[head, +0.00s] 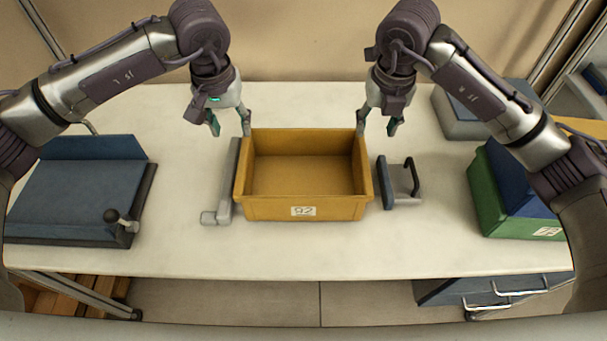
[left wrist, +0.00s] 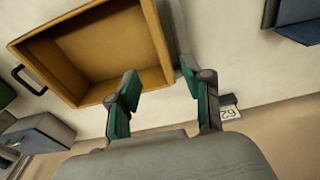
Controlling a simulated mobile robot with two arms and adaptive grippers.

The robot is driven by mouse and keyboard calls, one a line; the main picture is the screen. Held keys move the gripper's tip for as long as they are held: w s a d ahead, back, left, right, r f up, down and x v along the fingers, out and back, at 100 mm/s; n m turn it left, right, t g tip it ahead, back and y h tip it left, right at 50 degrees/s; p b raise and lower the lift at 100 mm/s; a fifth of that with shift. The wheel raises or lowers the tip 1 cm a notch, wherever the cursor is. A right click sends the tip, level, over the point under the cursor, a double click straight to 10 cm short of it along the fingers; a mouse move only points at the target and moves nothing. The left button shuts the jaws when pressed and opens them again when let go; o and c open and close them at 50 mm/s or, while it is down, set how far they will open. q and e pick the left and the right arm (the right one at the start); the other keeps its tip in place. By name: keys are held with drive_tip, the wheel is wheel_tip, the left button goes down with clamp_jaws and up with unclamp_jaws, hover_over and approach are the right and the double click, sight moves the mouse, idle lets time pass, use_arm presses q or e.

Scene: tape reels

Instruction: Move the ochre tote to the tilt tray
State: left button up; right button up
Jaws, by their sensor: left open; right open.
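The ochre tote (head: 305,207), an open empty box with a label on its front, stands in the middle of the table. It also shows in the left wrist view (left wrist: 97,55). The tilt tray (head: 75,195), a blue surface with a raised back panel and a dark knobbed frame, is at the left. My left gripper (head: 230,129) is open at the tote's rear left corner. My right gripper (head: 378,128) is open near its rear right corner. Neither holds anything. Whether any finger touches the tote is unclear.
A grey rail (head: 229,185) runs beside the tote's left side. A blue-grey block with a dark handle (head: 401,185) is at its right. A green box with a blue top (head: 508,190) and a grey box (head: 458,117) stand further right. Table between tote and tray is mostly clear.

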sight(242, 160)
use_arm(q)
drive_tip(key=f, duration=0.4)
drive_tip(key=w+f, duration=0.1)
drive_tip(key=f, duration=0.4)
drive_tip(key=w+f, duration=0.1)
drive_tip(key=f, duration=0.4)
use_arm(e)
drive_tip(key=f, duration=0.4)
drive_tip(key=w+f, duration=0.1)
drive_tip(key=f, duration=0.4)
drive_tip(key=w+f, duration=0.1)
drive_tip(key=f, duration=0.4)
use_arm(q)
drive_tip(key=shift+r, duration=0.1)
use_arm(e)
drive_tip(key=shift+r, duration=0.1)
use_arm(q)
clamp_jaws()
use_arm(e)
clamp_jaws()
